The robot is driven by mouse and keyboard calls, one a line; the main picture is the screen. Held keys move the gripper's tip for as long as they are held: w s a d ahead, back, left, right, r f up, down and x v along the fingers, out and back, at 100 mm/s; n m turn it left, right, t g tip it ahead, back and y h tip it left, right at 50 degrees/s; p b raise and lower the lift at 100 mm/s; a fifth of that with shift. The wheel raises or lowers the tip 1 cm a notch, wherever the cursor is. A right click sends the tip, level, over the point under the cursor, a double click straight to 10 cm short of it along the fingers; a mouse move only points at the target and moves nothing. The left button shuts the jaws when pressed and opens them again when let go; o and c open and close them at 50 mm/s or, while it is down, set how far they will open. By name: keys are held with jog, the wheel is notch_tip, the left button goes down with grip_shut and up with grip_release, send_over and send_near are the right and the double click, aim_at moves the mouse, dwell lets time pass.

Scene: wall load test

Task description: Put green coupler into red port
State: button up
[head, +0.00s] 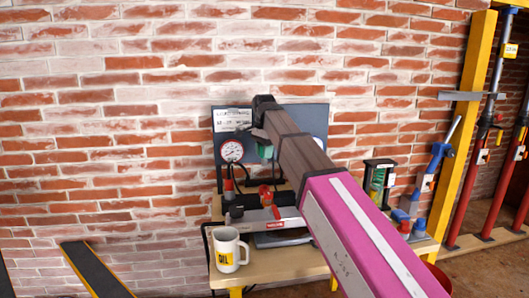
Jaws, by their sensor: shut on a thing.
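The green coupler (265,150) shows just below the end of my arm, in front of the dark gauge panel. My gripper (261,137) is shut on it; my wrist and arm hide most of the jaws. A red fitting (265,194) stands below the coupler, near the pump on the bench, apart from it. Another red fitting (229,188) is under the left gauge. I cannot tell for sure which of these is the red port. My arm hides part of the panel's right side.
A wooden bench (290,268) holds a white mug (228,250), a grey and red pump unit (270,222), a rack with a green item (378,180) and a blue jack (436,160). A yellow post (470,110) and red props stand right. Brick wall is behind.

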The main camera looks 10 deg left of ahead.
jog(key=shift+f, duration=3.15)
jog(key=shift+f, duration=3)
dwell(0.5)
jog(key=o, duration=1.5)
